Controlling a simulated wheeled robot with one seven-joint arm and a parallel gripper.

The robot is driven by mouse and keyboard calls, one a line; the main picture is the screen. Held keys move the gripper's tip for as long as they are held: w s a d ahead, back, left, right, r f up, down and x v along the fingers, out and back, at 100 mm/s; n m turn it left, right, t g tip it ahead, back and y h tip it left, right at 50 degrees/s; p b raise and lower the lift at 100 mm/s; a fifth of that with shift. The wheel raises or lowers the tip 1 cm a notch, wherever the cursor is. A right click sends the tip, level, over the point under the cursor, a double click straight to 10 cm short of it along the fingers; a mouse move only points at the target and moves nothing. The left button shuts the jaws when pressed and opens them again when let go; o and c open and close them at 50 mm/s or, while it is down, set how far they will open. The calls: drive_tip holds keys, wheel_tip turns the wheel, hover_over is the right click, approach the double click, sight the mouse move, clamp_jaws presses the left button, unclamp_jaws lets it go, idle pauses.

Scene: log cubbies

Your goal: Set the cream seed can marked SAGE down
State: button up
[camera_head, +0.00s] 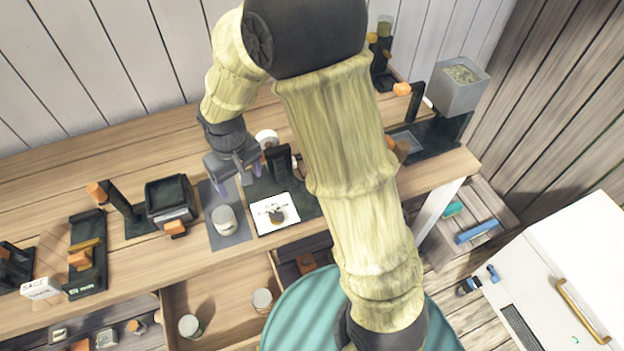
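A pale cream can (224,220) stands upright on a dark grey mat (226,241) on the wooden bench; its marking is too small to read. My gripper (239,181) is above and behind this can, apart from it. Its two purplish fingertips are spread, and I see nothing between them. Two more pale cans, one at the left (190,326) and one at the right (262,299), stand in the open drawer below the bench front. I cannot tell from their sides which can is marked SAGE. A white block (41,288) at the far left bears the word SAGE.
A black box device (171,200) stands left of the mat. A white card with a dark picture (275,214) lies to its right. A black stand (280,162) and a white roll (267,140) are behind the card. My arm hides the bench's middle right. The bench's back left is clear.

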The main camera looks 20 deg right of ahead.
drive_tip(key=s+d+r+m+t, duration=0.1)
drive_tip(key=s+d+r+m, duration=0.1)
drive_tip(key=s+d, duration=0.3)
drive_tip(key=s+d+r+m+t, duration=0.1)
drive_tip(key=s+d, duration=0.4)
drive_tip(key=d, duration=0.5)
drive_tip(key=shift+d+r+m, duration=0.2)
drive_tip(key=shift+r+m, duration=0.4)
drive_tip(key=shift+m, duration=0.2)
drive_tip(key=shift+w, duration=0.25)
